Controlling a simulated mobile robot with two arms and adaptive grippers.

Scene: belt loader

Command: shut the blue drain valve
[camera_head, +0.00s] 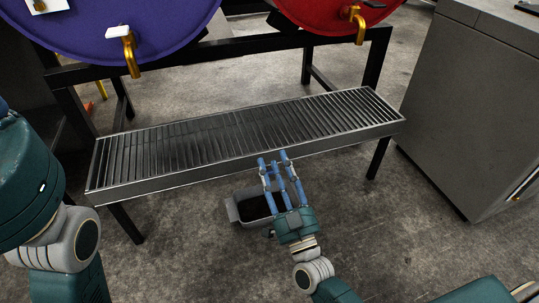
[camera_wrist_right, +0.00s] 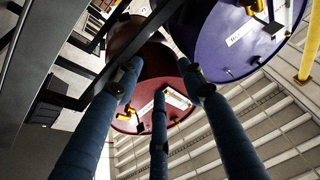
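The blue-purple drum (camera_head: 165,35) lies at the upper left in the head view, its top cut off. A brass tap (camera_head: 129,55) with a pale handle (camera_head: 118,31) sticks out low on its face. I cannot tell from the handle whether the tap is open or shut. The drum also shows at the upper right in the right wrist view (camera_wrist_right: 222,38). My right gripper (camera_head: 273,161) has its three blue fingers spread and empty. It is at the front edge of the grate, below and right of the tap, well apart from it. My left gripper is out of view.
A red drum (camera_head: 325,18) with another brass tap (camera_head: 358,22) is at the upper right. A long metal grate (camera_head: 200,150) on black legs spans below the drums. A grey bin (camera_head: 250,207) stands on the floor under my right gripper. A grey cabinet (camera_head: 465,110) fills the right side.

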